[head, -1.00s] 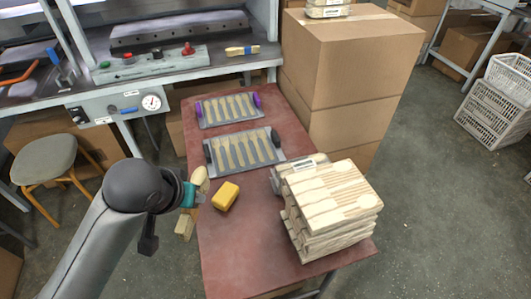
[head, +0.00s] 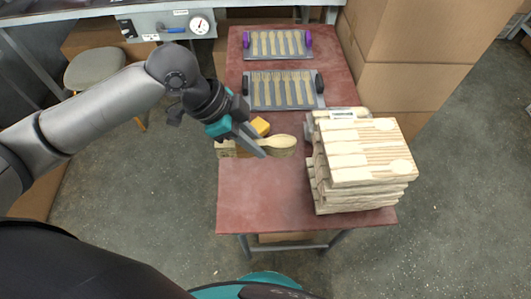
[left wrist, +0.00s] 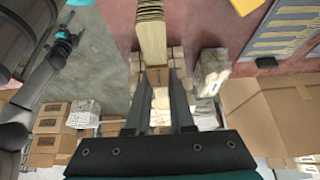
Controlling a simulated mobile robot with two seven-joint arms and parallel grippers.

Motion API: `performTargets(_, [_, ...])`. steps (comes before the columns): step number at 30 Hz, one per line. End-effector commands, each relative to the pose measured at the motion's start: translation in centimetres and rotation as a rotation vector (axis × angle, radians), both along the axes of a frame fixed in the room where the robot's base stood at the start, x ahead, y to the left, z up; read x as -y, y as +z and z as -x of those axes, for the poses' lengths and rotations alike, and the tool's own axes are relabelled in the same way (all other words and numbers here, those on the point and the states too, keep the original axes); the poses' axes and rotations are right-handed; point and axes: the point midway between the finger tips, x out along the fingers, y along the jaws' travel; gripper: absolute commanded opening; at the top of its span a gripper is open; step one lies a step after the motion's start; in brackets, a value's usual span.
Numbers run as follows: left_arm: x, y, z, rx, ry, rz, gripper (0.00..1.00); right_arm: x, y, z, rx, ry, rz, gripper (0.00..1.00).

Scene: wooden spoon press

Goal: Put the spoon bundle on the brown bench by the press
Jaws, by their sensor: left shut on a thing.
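The spoon bundle (head: 279,144) is a stack of pale wooden spoons, bowl ends toward the right in the head view. My left gripper (head: 257,147) is shut on its middle part, and its fingers hide some of it. The bundle is over the reddish-brown bench (head: 260,195), near its left side; I cannot tell whether it touches the top. In the left wrist view the bundle (left wrist: 151,32) sticks out beyond the fingertips of the left gripper (left wrist: 157,78). Of the press, only the grey front with its gauge (head: 199,25) shows. My right gripper is not in view.
A yellow block (head: 260,126) lies just behind the bundle. Two grey trays of spoons (head: 283,90) (head: 278,43) lie farther back. A tall stack of wooden slabs (head: 362,165) fills the bench's right side. The front left of the bench is clear. Cardboard boxes (head: 415,85) stand behind.

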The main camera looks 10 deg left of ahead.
Motion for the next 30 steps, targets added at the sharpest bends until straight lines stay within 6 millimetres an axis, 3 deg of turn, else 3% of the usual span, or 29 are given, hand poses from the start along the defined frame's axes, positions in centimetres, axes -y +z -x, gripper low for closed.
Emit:
performTargets(1, [0.0,-2.0,0.2,-0.007,0.002,-0.001,0.00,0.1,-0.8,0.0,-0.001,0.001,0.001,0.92])
performTargets(3, [0.0,-3.9,0.1,-0.006,0.002,0.000,0.00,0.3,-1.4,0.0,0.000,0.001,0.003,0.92])
performTargets(10, [0.1,-9.5,0.1,-0.004,0.002,0.001,0.00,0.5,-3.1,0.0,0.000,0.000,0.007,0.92])
performTargets(20, [0.0,-12.3,0.0,-0.001,0.002,-0.001,0.00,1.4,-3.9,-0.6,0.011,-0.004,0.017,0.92])
performTargets(26, [0.0,-15.4,0.1,-0.002,0.003,-0.002,0.00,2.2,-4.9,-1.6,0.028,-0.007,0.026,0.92])
performTargets(30, [0.0,-15.8,0.0,0.002,0.001,0.000,0.00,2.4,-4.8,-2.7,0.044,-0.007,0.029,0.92])
